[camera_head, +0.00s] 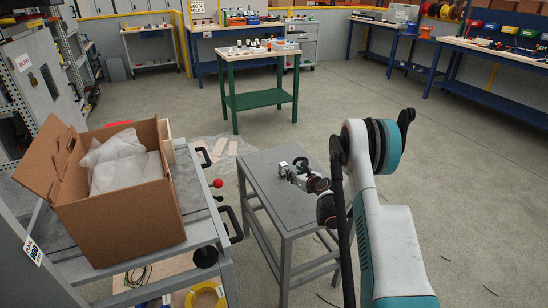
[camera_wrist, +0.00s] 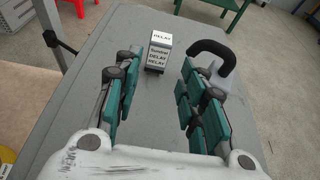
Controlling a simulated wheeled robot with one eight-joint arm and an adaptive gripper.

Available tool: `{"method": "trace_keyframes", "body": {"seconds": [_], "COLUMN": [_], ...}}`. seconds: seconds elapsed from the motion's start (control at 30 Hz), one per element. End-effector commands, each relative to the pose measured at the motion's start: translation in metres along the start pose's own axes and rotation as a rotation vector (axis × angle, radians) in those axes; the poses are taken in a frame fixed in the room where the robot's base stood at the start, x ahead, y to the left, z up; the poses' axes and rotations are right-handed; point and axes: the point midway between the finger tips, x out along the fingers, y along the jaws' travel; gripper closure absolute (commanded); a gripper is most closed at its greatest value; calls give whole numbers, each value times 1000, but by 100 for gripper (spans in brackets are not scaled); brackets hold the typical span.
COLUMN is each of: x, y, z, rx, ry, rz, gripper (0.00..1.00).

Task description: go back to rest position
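My gripper (camera_wrist: 158,82) is open and empty, its teal-padded fingers spread apart over a grey table. A small light box labelled "RELAY" (camera_wrist: 159,52) stands upright on the table beyond the fingertips, roughly in line with the gap between them. It appears apart from both fingers. In the head view my gripper (camera_head: 297,175) is low over the grey table (camera_head: 262,182), at the end of my white and teal arm. Details around the fingers are small there.
A cart at left carries an open cardboard box (camera_head: 130,205) with wrapped contents. Its black handles (camera_head: 231,224) stick out towards the grey table. A green table (camera_head: 258,98) stands behind, with workbenches farther back. Open floor (camera_head: 470,170) lies to the right. A black curved piece (camera_wrist: 212,50) rises near the right finger.

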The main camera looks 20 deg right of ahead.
Motion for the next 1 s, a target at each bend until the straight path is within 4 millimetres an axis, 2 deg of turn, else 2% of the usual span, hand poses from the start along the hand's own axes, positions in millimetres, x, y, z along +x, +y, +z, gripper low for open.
{"method": "trace_keyframes", "body": {"seconds": [0.13,0.23,0.47,0.7,1.0], "x": [0,-3,-28,-74,-151], "y": [1,6,41,86,143], "z": [1,12,74,138,193], "rx": [-4,-43,-321,-683,-1130], "ry": [1,8,56,107,151], "rz": [1,7,49,112,208], "gripper": [62,62,62,62,62]}}
